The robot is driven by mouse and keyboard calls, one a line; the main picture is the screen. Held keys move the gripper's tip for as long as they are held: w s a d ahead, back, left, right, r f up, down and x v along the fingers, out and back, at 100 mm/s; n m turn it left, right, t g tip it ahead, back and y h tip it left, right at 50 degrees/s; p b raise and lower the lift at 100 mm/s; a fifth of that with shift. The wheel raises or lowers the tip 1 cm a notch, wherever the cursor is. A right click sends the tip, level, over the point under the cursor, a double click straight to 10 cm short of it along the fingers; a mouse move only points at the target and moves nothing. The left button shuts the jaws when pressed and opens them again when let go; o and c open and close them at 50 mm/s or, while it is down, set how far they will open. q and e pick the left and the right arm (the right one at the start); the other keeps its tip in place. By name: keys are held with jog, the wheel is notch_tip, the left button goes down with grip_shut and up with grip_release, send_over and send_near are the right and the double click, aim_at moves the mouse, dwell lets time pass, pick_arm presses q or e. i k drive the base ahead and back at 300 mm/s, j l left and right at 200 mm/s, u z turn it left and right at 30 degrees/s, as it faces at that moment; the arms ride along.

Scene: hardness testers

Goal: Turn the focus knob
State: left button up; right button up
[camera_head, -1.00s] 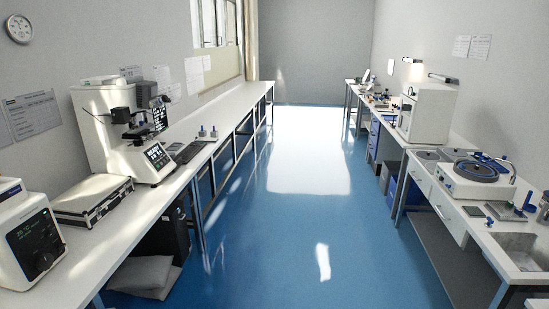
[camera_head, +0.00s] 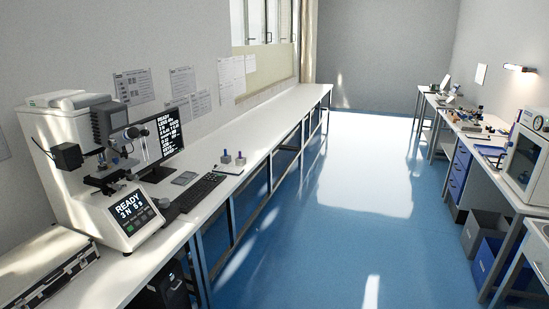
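The hardness tester (camera_head: 75,150), a white bench machine with a grey head, dark stage and eyepieces, stands on the left bench. Its lit front panel (camera_head: 130,208) reads READY. A small dark round part (camera_head: 163,203) shows at the right side of its base; I cannot tell for sure whether it is the focus knob. Neither of my grippers is in view.
The left bench (camera_head: 262,122) runs along the wall, holding a monitor (camera_head: 163,135), a keyboard (camera_head: 200,192) and a flat case (camera_head: 45,268). A right bench carries a white oven-like box (camera_head: 525,158). The blue floor (camera_head: 300,250) between is clear.

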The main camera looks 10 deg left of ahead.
aim_at(164, 202)
jog(key=i+u, duration=0.8)
jog(key=i+l+u, duration=0.25)
jog(key=i+u, duration=0.15)
jog(key=i+l+u, duration=0.4)
jog(key=i, duration=0.75)
jog(key=u, duration=0.05)
